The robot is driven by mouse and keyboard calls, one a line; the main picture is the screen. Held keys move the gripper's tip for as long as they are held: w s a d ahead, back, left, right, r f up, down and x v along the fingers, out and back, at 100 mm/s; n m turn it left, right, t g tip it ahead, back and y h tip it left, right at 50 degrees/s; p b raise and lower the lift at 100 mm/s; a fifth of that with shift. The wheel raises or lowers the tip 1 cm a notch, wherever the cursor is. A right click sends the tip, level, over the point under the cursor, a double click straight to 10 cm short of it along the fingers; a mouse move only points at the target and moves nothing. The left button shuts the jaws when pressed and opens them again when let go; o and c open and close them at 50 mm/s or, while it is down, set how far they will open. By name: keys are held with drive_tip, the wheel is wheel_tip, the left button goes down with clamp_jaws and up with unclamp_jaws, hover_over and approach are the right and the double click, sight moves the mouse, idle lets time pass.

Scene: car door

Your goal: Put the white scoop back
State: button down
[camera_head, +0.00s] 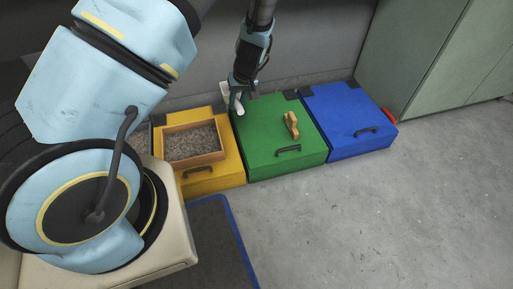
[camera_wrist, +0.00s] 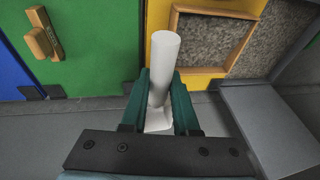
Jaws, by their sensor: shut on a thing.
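My gripper (camera_head: 237,92) is shut on the white scoop (camera_head: 239,106), near the back edges of the yellow and green boxes. In the wrist view the scoop's round white handle (camera_wrist: 164,55) stands out past the fingertips (camera_wrist: 163,82). A wider white part of it (camera_wrist: 158,122) shows between the fingers, closer to the palm. Most of the scoop's shape is hidden by the gripper. I cannot tell whether it touches a box.
The yellow box (camera_head: 214,184) has a wood-framed opening (camera_head: 193,160) full of grey grit. The green box (camera_head: 262,126) bears a wooden item (camera_head: 291,125). A closed blue box (camera_head: 345,115) stands right of it, then a grey-green cabinet (camera_head: 430,60). The floor in front (camera_head: 350,220) is clear.

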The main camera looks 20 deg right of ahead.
drive_tip(key=s+d+f+b, duration=0.1)
drive_tip(key=d+f+b, duration=0.1)
drive_tip(key=f, duration=0.4)
drive_tip(key=s+d+f+b, duration=0.2)
drive_tip(key=d+f+b, duration=0.1)
drive_tip(key=f, duration=0.4)
drive_tip(key=s+d+f+b, duration=0.2)
drive_tip(key=f, duration=0.5)
drive_tip(key=shift+s+d+f, duration=0.15)
drive_tip(key=shift+d+f, duration=0.05)
drive_tip(key=shift+d, duration=0.1)
drive_tip(key=shift+f, duration=0.15)
drive_tip(key=c, duration=0.7)
unclamp_jaws()
